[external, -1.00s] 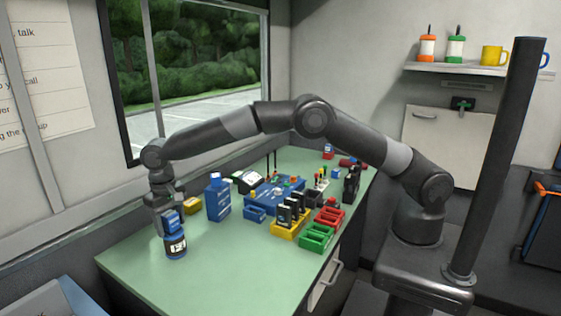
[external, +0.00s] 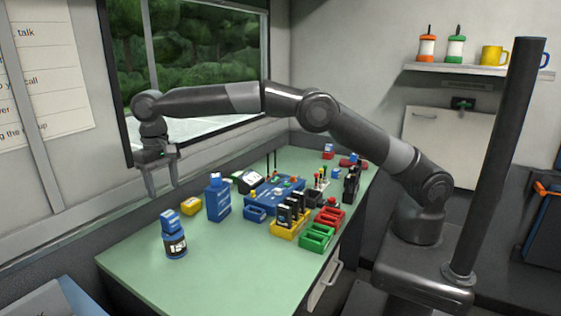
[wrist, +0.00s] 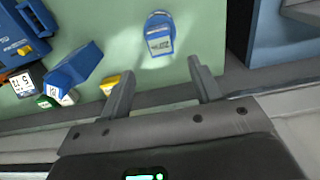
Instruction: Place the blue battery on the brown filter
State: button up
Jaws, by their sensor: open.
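The blue battery (external: 169,221), a small block with a white label, rests on top of a round canister near the table's left end. The canister, apparently the filter (external: 176,246), has a dark brown-black band, a white label and blue at its base. In the wrist view the battery (wrist: 160,44) covers most of the canister, whose blue rim (wrist: 157,17) shows behind it. My gripper (external: 162,192) is open and empty, above the battery and clear of it. Its two fingers also show apart in the wrist view (wrist: 161,72).
A tall blue box (external: 217,202) and a yellow block (external: 191,206) stand to the right of the canister. A blue case (external: 273,195), yellow tray (external: 288,230) and green tray (external: 316,237) are farther right. The front left tabletop is clear.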

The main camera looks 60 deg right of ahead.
jog(key=shift+d+r, duration=0.1)
jog(key=s+d+r+t, duration=0.1)
jog(key=s+d+r, duration=0.1)
jog(key=d+r, duration=1.05)
jog(key=s+d+r+t, duration=0.1)
jog(key=s+d+r, duration=0.1)
jog(key=s+d, duration=0.4)
jog(key=s+d+r+t, duration=0.1)
jog(key=s+d+r, duration=0.2)
jog(key=d, duration=0.6)
jog(key=s+d+f+t, duration=0.1)
jog(key=s+d, duration=0.9)
jog(key=s, duration=0.3)
jog(key=s+d+f, duration=0.3)
jog(key=s+f, duration=0.1)
jog(key=s, duration=0.3)
jog(key=s+d+f+t, duration=0.1)
jog(key=s+d+f, duration=0.2)
jog(key=s, duration=0.4)
jog(key=shift+d+f+t, duration=0.15)
jog(key=shift+f+t, duration=0.15)
jog(key=shift+f, duration=0.4)
